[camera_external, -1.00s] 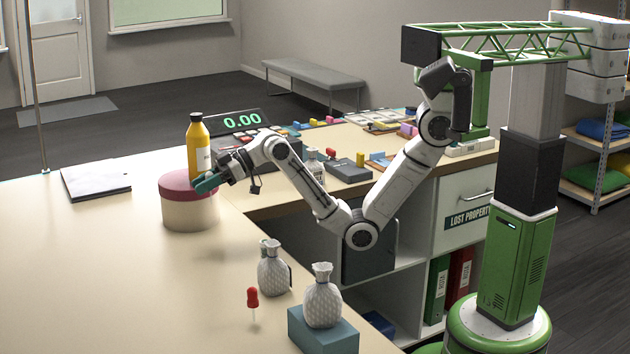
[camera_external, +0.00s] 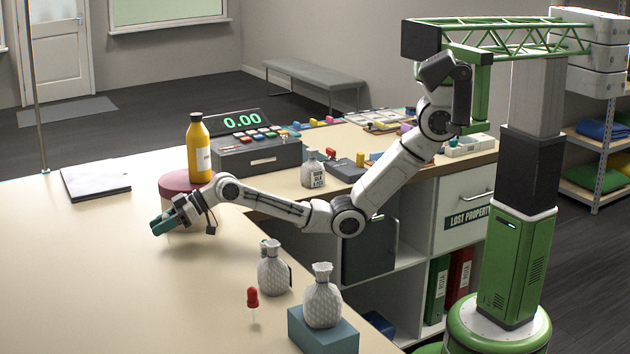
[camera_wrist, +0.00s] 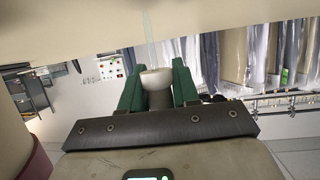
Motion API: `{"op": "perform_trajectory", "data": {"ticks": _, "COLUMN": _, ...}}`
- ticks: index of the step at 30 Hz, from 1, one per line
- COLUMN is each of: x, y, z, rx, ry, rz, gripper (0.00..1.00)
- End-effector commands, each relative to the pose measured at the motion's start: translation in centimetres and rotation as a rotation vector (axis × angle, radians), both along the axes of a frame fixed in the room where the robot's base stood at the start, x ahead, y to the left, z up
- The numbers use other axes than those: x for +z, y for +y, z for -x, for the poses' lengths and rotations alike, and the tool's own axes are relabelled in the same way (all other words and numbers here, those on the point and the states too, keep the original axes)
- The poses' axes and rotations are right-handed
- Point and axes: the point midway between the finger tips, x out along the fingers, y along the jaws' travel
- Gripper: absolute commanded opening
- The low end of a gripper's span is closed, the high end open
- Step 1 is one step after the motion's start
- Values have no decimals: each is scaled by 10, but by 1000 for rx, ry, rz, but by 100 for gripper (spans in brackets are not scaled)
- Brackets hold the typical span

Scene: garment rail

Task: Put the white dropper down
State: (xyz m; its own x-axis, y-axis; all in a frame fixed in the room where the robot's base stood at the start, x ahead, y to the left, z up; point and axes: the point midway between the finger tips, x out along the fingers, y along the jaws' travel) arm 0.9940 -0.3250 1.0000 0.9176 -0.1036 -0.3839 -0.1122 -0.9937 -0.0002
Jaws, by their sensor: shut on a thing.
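My gripper (camera_external: 160,227) is low over the left part of the cream counter (camera_external: 110,290), in front of the round box. In the wrist view its green fingers (camera_wrist: 157,78) are shut on the white dropper (camera_wrist: 156,79). The dropper's white bulb sits between the fingers. Its clear, thin tube points away from the gripper, towards the counter surface at the top of that view. I cannot tell whether the tip touches the counter. In the external view the dropper cannot be made out.
The round box with a crimson lid (camera_external: 178,182) is just behind my gripper, near a yellow bottle (camera_external: 197,150). A red dropper (camera_external: 252,298) and two patterned sacks (camera_external: 274,270) (camera_external: 322,304) are at right, one sack on a teal block (camera_external: 338,340). The counter's front left is clear.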

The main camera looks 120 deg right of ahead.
Motion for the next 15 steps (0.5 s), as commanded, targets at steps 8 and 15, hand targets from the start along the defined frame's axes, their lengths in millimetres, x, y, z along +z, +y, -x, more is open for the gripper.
{"op": "perform_trajectory", "data": {"ticks": 8, "x": -15, "y": 0, "z": 0, "rx": 0, "ry": -1, "rz": 0, "gripper": 0}}
{"op": "perform_trajectory", "data": {"ticks": 15, "x": -19, "y": 0, "z": 0, "rx": 0, "ry": -1, "rz": 0, "gripper": 0}}
